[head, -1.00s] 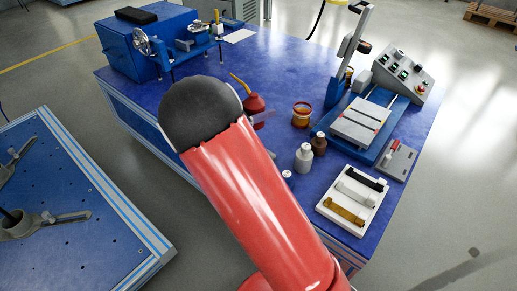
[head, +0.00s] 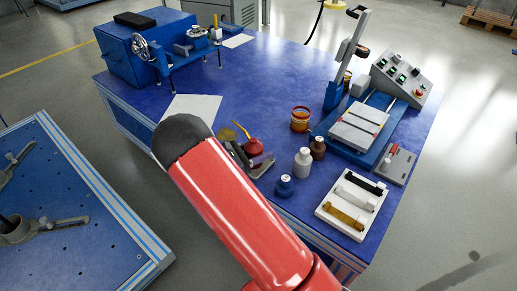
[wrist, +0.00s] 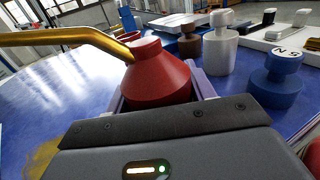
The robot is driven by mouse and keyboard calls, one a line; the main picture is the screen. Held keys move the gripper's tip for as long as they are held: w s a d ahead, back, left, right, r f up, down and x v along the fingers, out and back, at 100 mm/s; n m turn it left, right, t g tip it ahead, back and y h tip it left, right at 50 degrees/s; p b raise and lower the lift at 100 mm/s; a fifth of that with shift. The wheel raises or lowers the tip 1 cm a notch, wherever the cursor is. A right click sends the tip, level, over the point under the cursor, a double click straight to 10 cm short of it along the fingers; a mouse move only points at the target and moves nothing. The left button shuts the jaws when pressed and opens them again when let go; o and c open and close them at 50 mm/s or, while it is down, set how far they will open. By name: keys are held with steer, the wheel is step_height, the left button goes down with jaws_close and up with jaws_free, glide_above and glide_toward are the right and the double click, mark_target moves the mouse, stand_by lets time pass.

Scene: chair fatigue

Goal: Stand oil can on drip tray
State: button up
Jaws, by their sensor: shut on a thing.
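The oil can is a red cone-shaped can (head: 254,147) with a brass spout. My gripper (head: 258,162) is shut on it, with a finger at each side of its body. In the wrist view the red can (wrist: 157,77) stands upright between the pale fingers (wrist: 160,92), its spout pointing left. Whether its base touches the table is hidden. A flat pale rectangle (head: 195,107) lies left of the can, partly behind my arm. I cannot tell whether it is the drip tray.
A yellow-brown patch (head: 228,133) lies just left of the can. The blue table (head: 260,85) is clear at the back middle.

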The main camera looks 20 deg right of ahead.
steer(key=shift+f, duration=0.1)
steer(key=o, duration=1.3)
steer(key=shift+f+b, duration=0.1)
steer(key=shift+b, duration=0.25)
